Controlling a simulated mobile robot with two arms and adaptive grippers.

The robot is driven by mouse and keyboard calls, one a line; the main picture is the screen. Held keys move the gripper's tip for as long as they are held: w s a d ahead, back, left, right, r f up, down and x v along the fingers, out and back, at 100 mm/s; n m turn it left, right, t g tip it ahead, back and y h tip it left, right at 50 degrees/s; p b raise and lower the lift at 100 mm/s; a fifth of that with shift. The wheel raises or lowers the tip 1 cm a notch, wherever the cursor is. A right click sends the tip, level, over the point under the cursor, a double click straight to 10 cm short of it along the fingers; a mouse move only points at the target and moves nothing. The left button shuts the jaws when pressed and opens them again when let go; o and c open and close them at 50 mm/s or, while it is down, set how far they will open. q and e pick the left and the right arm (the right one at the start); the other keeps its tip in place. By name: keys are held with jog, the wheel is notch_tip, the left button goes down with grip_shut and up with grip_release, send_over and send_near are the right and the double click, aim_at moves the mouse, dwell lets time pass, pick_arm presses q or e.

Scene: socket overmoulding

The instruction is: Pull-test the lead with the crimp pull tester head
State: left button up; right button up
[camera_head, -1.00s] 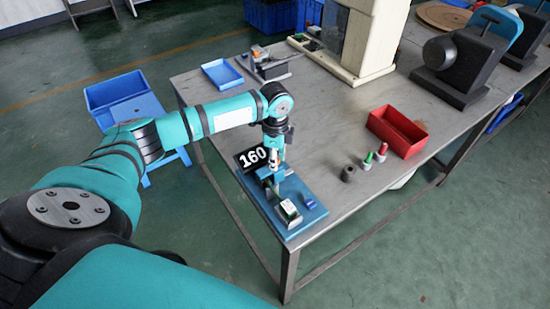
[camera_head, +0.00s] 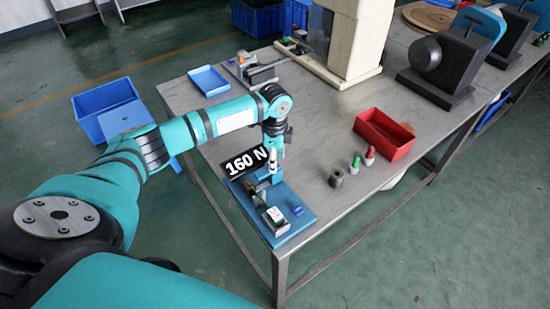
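The pull tester stands on a blue base plate (camera_head: 296,222) at the table's front left corner. Its black display (camera_head: 245,162) reads "160 N". A grey block with a white and green top (camera_head: 274,218) sits on the plate's front part, with a small blue piece (camera_head: 298,211) beside it. My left gripper (camera_head: 274,153) points down over the rear of the tester, next to the display. A slim white and dark part shows at its fingers. Its fingers are too small to read, and I cannot make out the lead. My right gripper is not in view.
A dark cylinder (camera_head: 336,177), a green-topped piece (camera_head: 355,163), a red-topped piece (camera_head: 369,156) and a red bin (camera_head: 384,134) lie right of the tester. A blue tray (camera_head: 209,81) and a cream machine (camera_head: 350,45) stand behind. The middle tabletop is clear.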

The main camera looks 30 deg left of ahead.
pick_arm(q)
notch_tip(320, 180, up, 12)
dwell(0.5)
dwell(0.3)
